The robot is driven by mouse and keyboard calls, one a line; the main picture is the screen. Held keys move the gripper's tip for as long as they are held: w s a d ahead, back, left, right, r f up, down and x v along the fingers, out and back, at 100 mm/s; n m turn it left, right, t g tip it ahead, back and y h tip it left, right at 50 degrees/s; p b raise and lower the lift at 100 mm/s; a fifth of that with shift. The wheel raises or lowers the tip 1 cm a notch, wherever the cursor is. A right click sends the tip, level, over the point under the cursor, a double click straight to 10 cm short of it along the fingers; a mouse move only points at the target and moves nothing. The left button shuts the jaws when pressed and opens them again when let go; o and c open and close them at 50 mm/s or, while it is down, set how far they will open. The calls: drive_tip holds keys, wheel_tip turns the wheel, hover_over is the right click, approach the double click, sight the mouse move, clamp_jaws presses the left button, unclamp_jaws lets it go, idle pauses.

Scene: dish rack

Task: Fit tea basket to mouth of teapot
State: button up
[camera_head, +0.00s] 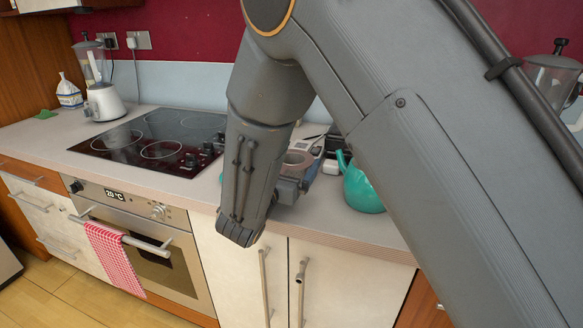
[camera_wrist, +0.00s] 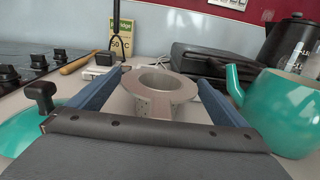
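The tea basket (camera_wrist: 155,105) is a grey-pink metal cup with a wide flat rim and small holes in its side. It is upright between the two blue fingers of my gripper (camera_wrist: 160,82) in the wrist view. The fingers are wide apart, and the rim reaches close to both; I cannot tell whether they press on it. The basket (camera_head: 298,158) shows just beyond my gripper in the head view. The teal teapot (camera_wrist: 285,110) stands right of my gripper, its spout towards it; it is partly hidden by my arm in the head view (camera_head: 362,190).
A teal lid (camera_wrist: 20,130) with a dark knob lies left of my gripper. The hob (camera_head: 150,138) is to the left.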

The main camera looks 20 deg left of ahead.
drive_tip(key=c, duration=0.8)
drive_tip(key=shift+o, duration=0.2)
drive_tip(key=shift+r, duration=0.15)
